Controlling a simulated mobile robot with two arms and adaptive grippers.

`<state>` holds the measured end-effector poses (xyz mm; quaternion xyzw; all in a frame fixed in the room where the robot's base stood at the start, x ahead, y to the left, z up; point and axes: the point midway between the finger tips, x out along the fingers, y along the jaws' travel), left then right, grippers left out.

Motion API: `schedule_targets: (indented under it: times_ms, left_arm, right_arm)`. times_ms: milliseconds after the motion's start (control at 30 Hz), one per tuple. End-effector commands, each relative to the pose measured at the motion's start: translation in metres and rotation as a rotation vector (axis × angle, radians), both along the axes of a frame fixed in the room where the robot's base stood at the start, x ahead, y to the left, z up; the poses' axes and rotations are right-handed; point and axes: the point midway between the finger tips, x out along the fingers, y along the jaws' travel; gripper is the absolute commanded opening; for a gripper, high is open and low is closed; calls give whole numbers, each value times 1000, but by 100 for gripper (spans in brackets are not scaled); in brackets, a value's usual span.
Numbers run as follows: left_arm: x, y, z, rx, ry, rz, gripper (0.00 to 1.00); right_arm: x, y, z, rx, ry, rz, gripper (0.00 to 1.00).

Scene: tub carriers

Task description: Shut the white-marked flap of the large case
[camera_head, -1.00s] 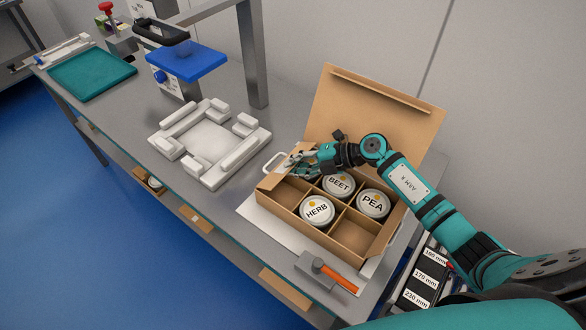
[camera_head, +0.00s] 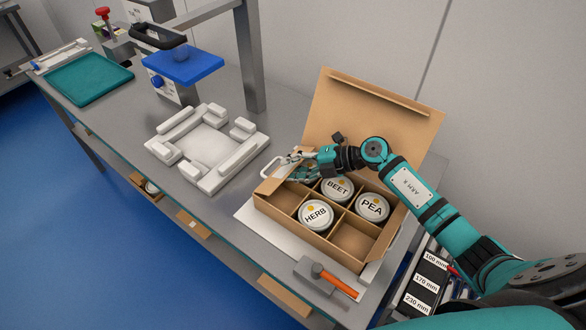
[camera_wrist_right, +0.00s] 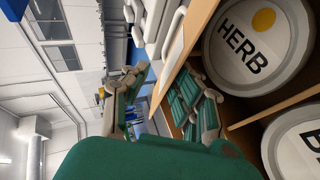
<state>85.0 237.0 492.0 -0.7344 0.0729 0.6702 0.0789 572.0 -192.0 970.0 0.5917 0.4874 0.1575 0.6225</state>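The large case (camera_head: 310,239) is an open brown cardboard box with dividers, and its big lid (camera_head: 375,115) stands up at the back. It holds tubs labelled HERB (camera_head: 316,215), BEET (camera_head: 337,189) and PEA (camera_head: 372,207). My right gripper (camera_head: 293,168) is at the case's left end, by its upper edge. In the right wrist view the gripper (camera_wrist_right: 163,100) has its fingers apart, one each side of a cardboard edge (camera_wrist_right: 188,62), with no clear grip. A pale loop (camera_head: 272,163) shows beside this end. I cannot clearly make out the white mark. My left gripper is out of view.
A hammer with an orange handle (camera_head: 340,285) lies in front of the case. A white fixture (camera_head: 210,150) stands left on the grey bench, with a teal mat (camera_head: 88,78) beyond. Labelled bins (camera_head: 425,282) sit at the right. The wall is behind the lid.

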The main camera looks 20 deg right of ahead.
Motion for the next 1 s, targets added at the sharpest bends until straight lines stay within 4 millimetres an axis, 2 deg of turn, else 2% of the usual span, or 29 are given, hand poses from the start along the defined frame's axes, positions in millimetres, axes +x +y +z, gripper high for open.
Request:
schedule_targets:
  times_ms: [300,400,600,900,1000]
  left_arm:
    - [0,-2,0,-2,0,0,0]
    - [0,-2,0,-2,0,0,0]
    - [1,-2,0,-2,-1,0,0]
    - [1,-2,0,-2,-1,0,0]
    - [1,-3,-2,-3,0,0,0]
  right_arm:
    - [0,-1,62,-4,-6,2,26]
    - [0,0,76,-3,-4,1,26]
    - [0,0,89,-2,-1,1,26]
    - [0,0,91,2,-4,0,26]
    - [8,4,106,42,-61,-3,26]
